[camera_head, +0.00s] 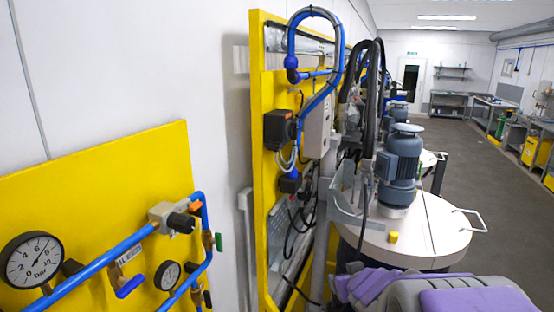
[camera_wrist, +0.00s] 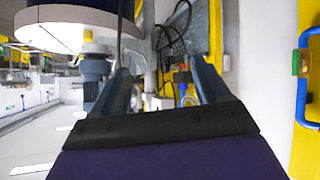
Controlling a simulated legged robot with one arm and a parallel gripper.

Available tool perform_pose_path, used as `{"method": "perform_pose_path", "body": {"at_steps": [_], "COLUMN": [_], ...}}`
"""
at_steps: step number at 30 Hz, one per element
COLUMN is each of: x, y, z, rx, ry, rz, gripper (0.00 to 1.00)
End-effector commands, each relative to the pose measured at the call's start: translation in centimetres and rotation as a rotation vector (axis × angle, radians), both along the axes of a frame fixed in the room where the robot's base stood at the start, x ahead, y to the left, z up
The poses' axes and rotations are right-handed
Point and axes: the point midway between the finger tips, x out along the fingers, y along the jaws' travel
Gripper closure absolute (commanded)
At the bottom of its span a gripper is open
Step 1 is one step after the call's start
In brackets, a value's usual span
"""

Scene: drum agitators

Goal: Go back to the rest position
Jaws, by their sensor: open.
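My gripper (camera_wrist: 162,72) is open and empty in the wrist view, its two dark fingers spread apart above a black bar. Between and beyond the fingers are cables and part of the yellow panel, with nothing gripped. In the head view, purple and grey parts of my own arm lie at the bottom right, in front of the drum. The fingertips cannot be made out there. The white drum lid (camera_head: 405,240) carries a blue-grey agitator motor (camera_head: 401,172). The lid also shows in the wrist view (camera_wrist: 65,30), turned over by the camera's angle.
A yellow panel (camera_head: 265,150) with blue pipes and black cables stands left of the drum. A nearer yellow board (camera_head: 110,190) carries a pressure gauge (camera_head: 34,259) and valves. A metal handle (camera_head: 469,220) sticks out from the lid. Open grey floor (camera_head: 490,170) lies to the right.

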Motion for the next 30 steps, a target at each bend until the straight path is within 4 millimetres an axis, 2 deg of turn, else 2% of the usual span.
{"method": "perform_pose_path", "body": {"at_steps": [1, 4, 7, 10, 15, 18, 21, 25, 30], "x": [-1.6, -5.3, -9.6, -14.5, -23.4, -28.4, -32.4, -35.9, -37.2], "y": [-1.1, -3.1, -4.1, -4.3, -2.5, -0.6, 1.2, 2.9, 3.6], "z": [-1.4, -3.8, -6.3, -8.8, -12.9, -14.7, -15.7, -16.3, -16.2], "rx": [-0.024, -0.061, -0.079, -0.078, -0.039, -0.004, 0.031, 0.060, 0.073], "ry": [0.040, 0.155, 0.283, 0.427, 0.691, 0.842, 0.960, 1.064, 1.103], "rz": [-0.051, -0.147, -0.219, -0.269, -0.286, -0.258, -0.218, -0.171, -0.150], "gripper": [0.25, 0.25, 0.25, 0.25, 0.25, 0.25, 0.25, 0.25, 0.25]}}
